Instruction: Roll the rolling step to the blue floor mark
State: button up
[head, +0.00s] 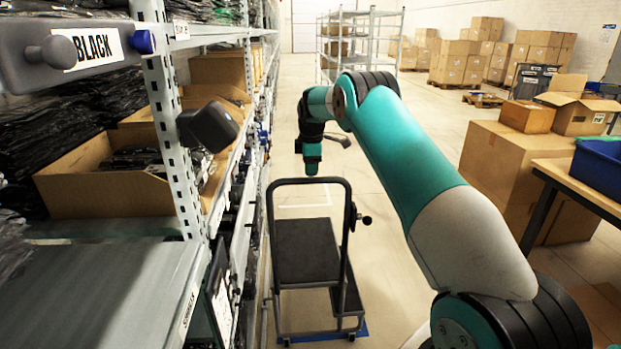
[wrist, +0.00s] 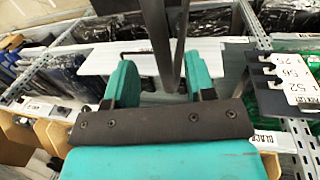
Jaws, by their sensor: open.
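The rolling step (head: 306,250) stands on the floor beside the left shelving in the head view. It has a dark platform, a lower tread and an upright tubular rail with a dark knob on its right side. Blue floor marking (head: 355,330) shows at the step's base; the step covers the rest. My gripper (head: 312,168) points down at the top bar of the rail; contact cannot be told. In the wrist view my gripper (wrist: 160,82) has its two teal fingers apart. Dark bars show between and beyond them, probably the rail.
Shelving with black bagged garments and cartons (head: 105,180) runs close along the left. A table (head: 580,185) with a blue bin (head: 598,167) and large cartons (head: 500,165) stand at right. The aisle floor (head: 390,125) beyond the step is open, with a wire rack (head: 355,45) farther back.

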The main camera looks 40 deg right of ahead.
notch_tip(320, 180, up, 12)
jog(key=s+a, duration=0.1)
jog(key=s, duration=0.1)
jog(key=shift+a+b, duration=0.15)
jog(key=shift+b, duration=0.25)
